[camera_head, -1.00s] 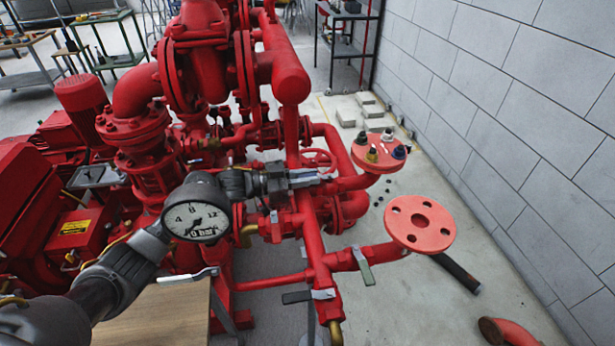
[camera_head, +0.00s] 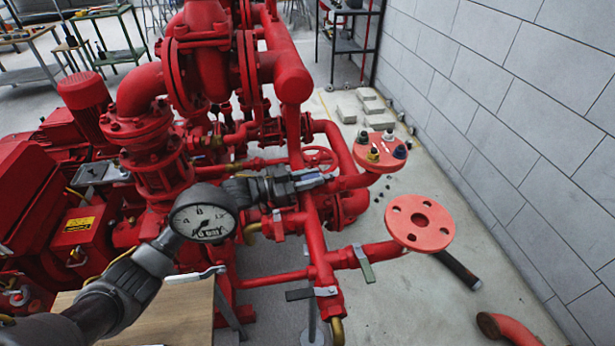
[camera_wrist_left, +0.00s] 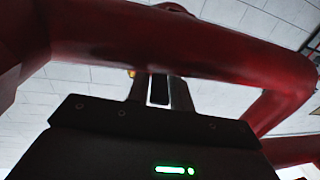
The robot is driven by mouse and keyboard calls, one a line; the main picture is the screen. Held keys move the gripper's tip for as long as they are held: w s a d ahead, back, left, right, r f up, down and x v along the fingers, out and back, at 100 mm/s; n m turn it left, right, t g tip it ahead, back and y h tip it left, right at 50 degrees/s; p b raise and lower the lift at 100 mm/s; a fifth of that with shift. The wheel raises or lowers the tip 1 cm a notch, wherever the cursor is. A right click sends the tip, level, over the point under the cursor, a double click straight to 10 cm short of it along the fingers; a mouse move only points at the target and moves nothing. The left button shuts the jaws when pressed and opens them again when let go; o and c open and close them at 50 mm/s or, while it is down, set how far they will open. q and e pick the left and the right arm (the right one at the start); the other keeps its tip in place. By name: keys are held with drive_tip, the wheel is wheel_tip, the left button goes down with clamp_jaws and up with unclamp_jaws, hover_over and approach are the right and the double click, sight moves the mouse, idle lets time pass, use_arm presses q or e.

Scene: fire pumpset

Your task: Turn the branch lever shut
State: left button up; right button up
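Several grey levers show on the red pipework in the head view. One hangs at the flanged side branch (camera_head: 363,263), one lies across the lower pipe end (camera_head: 312,293), and one sticks out at the lower left (camera_head: 198,275). I cannot tell for certain which is the branch lever. My left gripper (camera_head: 318,180) reaches in from the left, its fingers pointing right by the upright red pipe, above these levers. In the left wrist view its fingers (camera_wrist_left: 158,92) are close together below a red pipe; whether they hold anything is unclear. My right gripper is out of view.
A round pressure gauge (camera_head: 203,222) overlaps my left arm in the picture. A red handwheel (camera_head: 320,159) sits behind the fingers. Two flanges (camera_head: 420,222) (camera_head: 380,151) jut out at the right.

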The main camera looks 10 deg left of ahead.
use_arm(q)
drive_tip(key=o, duration=0.3)
drive_tip(key=shift+a, duration=0.1)
